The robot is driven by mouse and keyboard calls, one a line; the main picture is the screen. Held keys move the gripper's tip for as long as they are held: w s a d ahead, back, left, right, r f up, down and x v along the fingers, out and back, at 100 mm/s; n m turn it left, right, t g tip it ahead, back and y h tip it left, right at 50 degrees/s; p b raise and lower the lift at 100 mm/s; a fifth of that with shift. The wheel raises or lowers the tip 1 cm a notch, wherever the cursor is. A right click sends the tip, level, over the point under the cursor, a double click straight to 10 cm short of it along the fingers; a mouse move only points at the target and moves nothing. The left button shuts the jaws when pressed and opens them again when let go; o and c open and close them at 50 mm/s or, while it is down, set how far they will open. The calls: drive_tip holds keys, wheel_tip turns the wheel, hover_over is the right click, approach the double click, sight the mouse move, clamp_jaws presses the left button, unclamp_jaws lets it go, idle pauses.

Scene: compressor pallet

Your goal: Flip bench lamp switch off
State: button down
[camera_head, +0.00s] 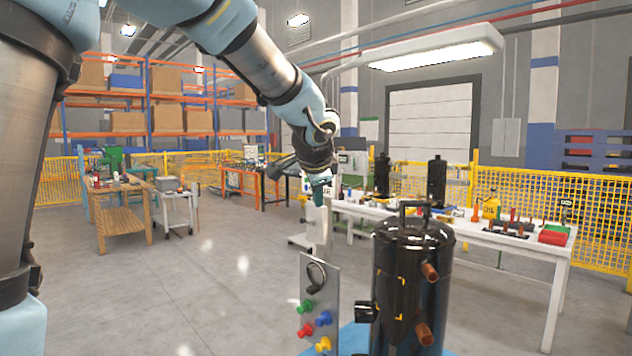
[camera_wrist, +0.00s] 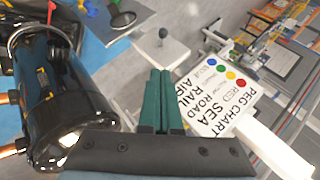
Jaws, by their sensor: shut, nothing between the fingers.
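The lit bench lamp (camera_head: 435,52) hangs over the long white table in the head view. A pale box with a black ball-topped stick (camera_wrist: 162,36) shows at the top middle of the wrist view; I cannot tell for sure that it is the lamp switch. My gripper (camera_head: 319,203) points down in mid-air, behind the black compressor tank in the head view. In the wrist view my gripper's green fingers (camera_wrist: 160,72) are together and empty. Their tips appear just below the pale box in the picture, with a gap to the stick.
A black tank (camera_head: 412,275) stands close in front; it fills the left of the wrist view (camera_wrist: 68,110). A panel with coloured pegs (camera_head: 320,305) stands beside it. A peg chart sign (camera_wrist: 222,95) is right of my fingers. The white table (camera_head: 520,243) is behind. Open floor lies left.

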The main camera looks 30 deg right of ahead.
sight(309, 221)
drive_tip(key=shift+w+a+f+p, duration=0.2)
drive_tip(key=shift+w+f+p, duration=0.05)
drive_tip(key=shift+w+f, duration=0.8)
drive_tip(key=shift+w+a+f+p, duration=0.2)
drive_tip(key=shift+w+f+p, duration=0.05)
drive_tip(key=shift+w+f, duration=0.75)
drive_tip(key=shift+s+f+b, duration=0.1)
drive_tip(key=shift+f+b, duration=0.1)
drive_tip(key=shift+b, duration=0.2)
